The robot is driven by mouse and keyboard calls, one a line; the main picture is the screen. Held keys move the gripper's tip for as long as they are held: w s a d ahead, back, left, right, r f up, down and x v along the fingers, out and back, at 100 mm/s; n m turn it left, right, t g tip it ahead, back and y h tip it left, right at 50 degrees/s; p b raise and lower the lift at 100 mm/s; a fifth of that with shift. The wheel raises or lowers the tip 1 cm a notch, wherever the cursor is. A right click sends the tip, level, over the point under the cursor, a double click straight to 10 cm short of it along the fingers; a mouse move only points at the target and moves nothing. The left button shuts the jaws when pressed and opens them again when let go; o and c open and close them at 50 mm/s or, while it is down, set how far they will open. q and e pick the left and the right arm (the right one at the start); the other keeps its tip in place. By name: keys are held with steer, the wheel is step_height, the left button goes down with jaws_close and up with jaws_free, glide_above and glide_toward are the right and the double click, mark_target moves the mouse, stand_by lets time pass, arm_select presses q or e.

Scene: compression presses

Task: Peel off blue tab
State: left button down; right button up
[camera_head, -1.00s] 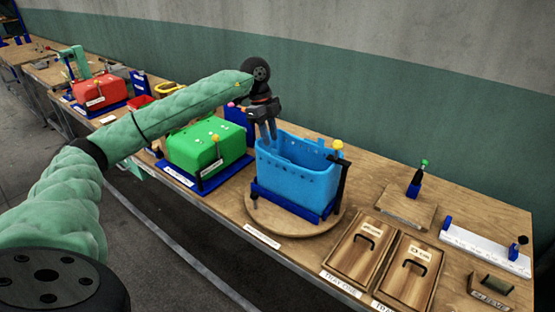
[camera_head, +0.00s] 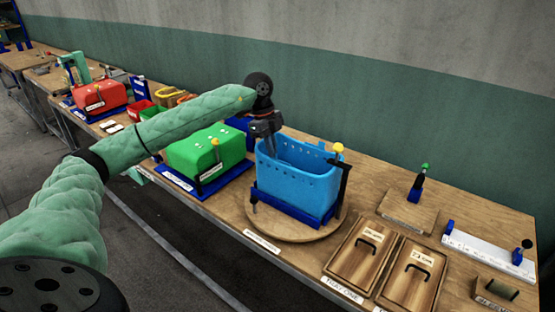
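I cannot make out a separate blue tab. A light blue bin (camera_head: 298,185) with small holes along its upper walls sits in a dark blue base (camera_head: 290,205) on a round wooden turntable (camera_head: 262,228). My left gripper (camera_head: 271,152) points down at the bin's back left rim. Its fingers look close together, but their tips are small and partly merge with the rim, so I cannot tell whether they hold anything. My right gripper is not in view.
A green box (camera_head: 206,150) stands left of the bin and a red box (camera_head: 99,95) farther left. Two wooden lidded trays (camera_head: 362,256) lie at the front right. A white rail (camera_head: 488,252) lies beyond.

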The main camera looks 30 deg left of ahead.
arm_select(q)
steer(key=shift+r, duration=0.1)
steer(key=shift+r, duration=0.35)
stand_by(0.3)
steer(key=shift+d+p+v, duration=0.2)
steer(key=shift+p+v, duration=0.3)
steer(key=shift+v, duration=0.35)
steer(key=shift+d+p+v, duration=0.2)
steer(key=shift+p+v, duration=0.35)
steer(key=shift+v, duration=0.3)
steer(key=shift+d+p+v, duration=0.2)
steer(key=shift+p+v, duration=0.3)
steer(key=shift+v, duration=0.3)
steer(key=shift+r, duration=0.15)
